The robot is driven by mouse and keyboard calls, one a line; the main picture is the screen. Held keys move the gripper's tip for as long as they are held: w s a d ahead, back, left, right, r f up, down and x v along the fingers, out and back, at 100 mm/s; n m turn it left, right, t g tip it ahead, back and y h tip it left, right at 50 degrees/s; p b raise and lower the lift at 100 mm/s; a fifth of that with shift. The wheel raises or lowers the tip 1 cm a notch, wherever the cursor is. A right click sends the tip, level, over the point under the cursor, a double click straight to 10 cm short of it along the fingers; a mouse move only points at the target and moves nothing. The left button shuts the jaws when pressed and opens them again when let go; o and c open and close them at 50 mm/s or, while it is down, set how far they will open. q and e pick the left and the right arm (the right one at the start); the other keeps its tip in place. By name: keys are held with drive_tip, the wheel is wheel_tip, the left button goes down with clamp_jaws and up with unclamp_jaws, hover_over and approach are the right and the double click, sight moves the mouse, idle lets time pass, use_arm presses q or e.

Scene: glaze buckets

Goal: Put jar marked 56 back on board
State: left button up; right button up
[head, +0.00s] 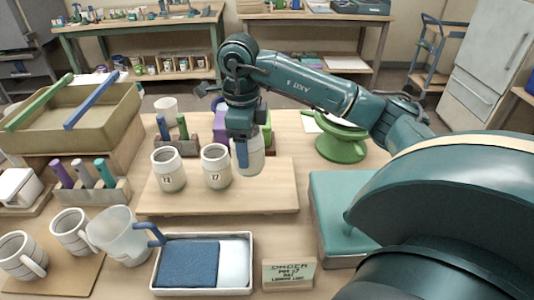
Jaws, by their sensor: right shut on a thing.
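My right gripper (244,150) comes down from above and is shut on a pale jar (256,163). The jar is upright over the right part of the light wooden board (270,198). I cannot tell whether its base touches the board. The gripper hides part of the jar, and I can read no number on it. A jar with an unclear number (168,172) and a jar that seems marked 27 (215,168) stand on the board to its left. My left gripper is out of view.
A tray with a blue cloth (188,262), an order card (289,273) and a clear jug (117,238) are in front. The board's right front is bare.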

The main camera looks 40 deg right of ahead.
sight(256, 132)
drive_tip(key=d+m, duration=0.1)
drive_tip(key=m, duration=0.1)
drive_tip(key=d+m, duration=0.1)
drive_tip(key=m, duration=0.1)
drive_tip(key=d+m+b, duration=0.1)
drive_tip(key=m, duration=0.1)
drive_tip(key=shift+w+d+r+m, duration=0.1)
drive_tip(key=shift+w+r+m, duration=0.15)
drive_tip(key=shift+m, duration=0.15)
drive_tip(key=f+m, duration=0.2)
drive_tip(key=f, duration=0.1)
drive_tip(key=d+f+m, duration=0.1)
drive_tip(key=f+m, duration=0.1)
drive_tip(key=f, duration=0.1)
drive_tip(key=d+f+m+b, duration=0.1)
drive_tip(key=f+m, duration=0.1)
drive_tip(key=f, duration=0.1)
drive_tip(key=shift+d+f, duration=0.2)
drive_tip(key=shift+d, duration=0.05)
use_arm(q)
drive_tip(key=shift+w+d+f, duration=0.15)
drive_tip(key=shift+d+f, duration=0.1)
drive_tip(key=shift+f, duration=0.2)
